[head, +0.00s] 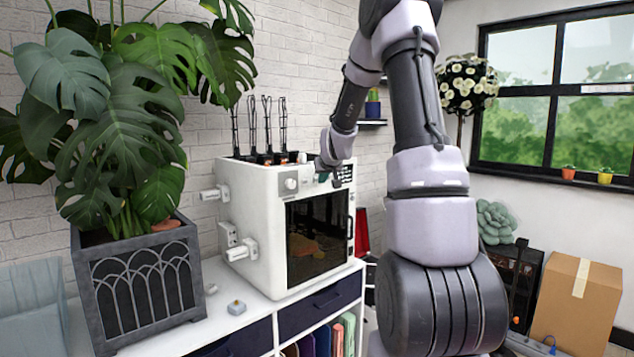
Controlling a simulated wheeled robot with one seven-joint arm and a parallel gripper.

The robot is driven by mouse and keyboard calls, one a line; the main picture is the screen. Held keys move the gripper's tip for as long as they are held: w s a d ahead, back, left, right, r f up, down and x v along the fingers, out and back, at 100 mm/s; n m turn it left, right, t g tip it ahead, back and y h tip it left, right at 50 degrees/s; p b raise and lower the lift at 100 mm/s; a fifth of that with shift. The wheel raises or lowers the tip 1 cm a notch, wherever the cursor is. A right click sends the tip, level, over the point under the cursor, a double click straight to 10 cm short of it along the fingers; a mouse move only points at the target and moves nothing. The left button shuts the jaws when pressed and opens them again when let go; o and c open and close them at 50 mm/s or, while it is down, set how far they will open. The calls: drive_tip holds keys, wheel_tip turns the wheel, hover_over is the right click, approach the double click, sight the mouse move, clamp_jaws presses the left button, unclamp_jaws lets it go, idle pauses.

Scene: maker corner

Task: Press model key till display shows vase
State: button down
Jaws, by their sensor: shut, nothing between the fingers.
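The white box-shaped machine (262,218) stands on the white cabinet, with a dark window in its front door. The text is too small to read. A round knob (291,184) is at the upper left of the front. The model key cannot be made out, and I cannot tell whether my fingertips touch the panel.
A large potted plant (140,288) stands left of the machine. A small grey block with a button (237,307) lies on the cabinet top (196,327). A cardboard box (575,305) stands on the floor at right. My arm hides part of the middle.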

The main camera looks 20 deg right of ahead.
drive_tip(key=shift+w+a, duration=0.1)
drive_tip(key=shift+w, duration=0.2)
drive_tip(key=shift+s, duration=0.15)
idle(0.5)
drive_tip(key=shift+s+d, duration=0.25)
drive_tip(key=shift+s, duration=0.35)
drive_tip(key=s, duration=0.1)
drive_tip(key=s+d, duration=0.1)
drive_tip(key=s, duration=0.2)
drive_tip(key=shift+s+d, duration=0.35)
idle(0.6)
